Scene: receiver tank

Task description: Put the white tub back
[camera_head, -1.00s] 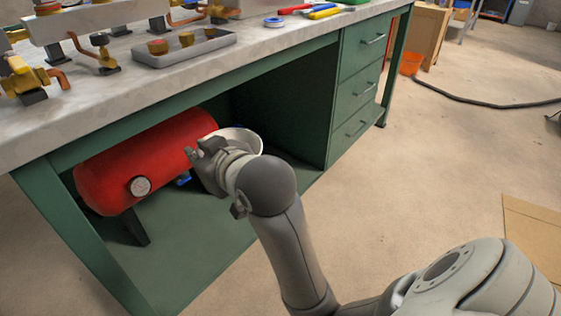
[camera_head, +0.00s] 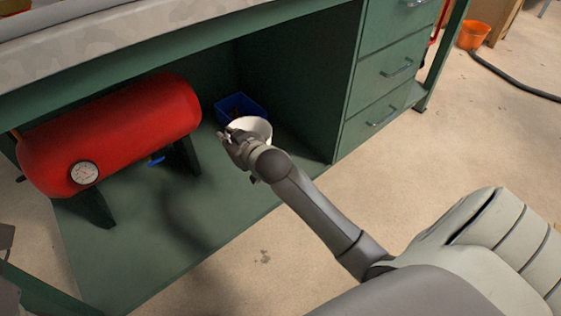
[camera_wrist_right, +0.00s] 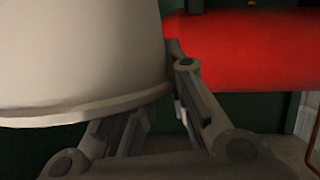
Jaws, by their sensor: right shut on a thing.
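The white tub (camera_head: 257,126) shows in the head view inside the bench's open bay, right of the red tank and in front of a blue bin. My right gripper (camera_head: 233,143) reaches in from the front right and is shut on the tub's near left side. The gripper and wrist hide part of the tub. In the right wrist view the tub (camera_wrist_right: 75,50) fills the upper left, its rim close to the fingers (camera_wrist_right: 160,105). I cannot tell whether the tub touches the shelf. My left gripper is not clearly seen.
The red tank (camera_head: 115,130) with a gauge stands on the green lower shelf (camera_head: 165,245). The blue bin (camera_head: 238,105) sits behind the tub. Green drawers (camera_head: 392,72) bound the bay at right. The shelf's front middle is clear.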

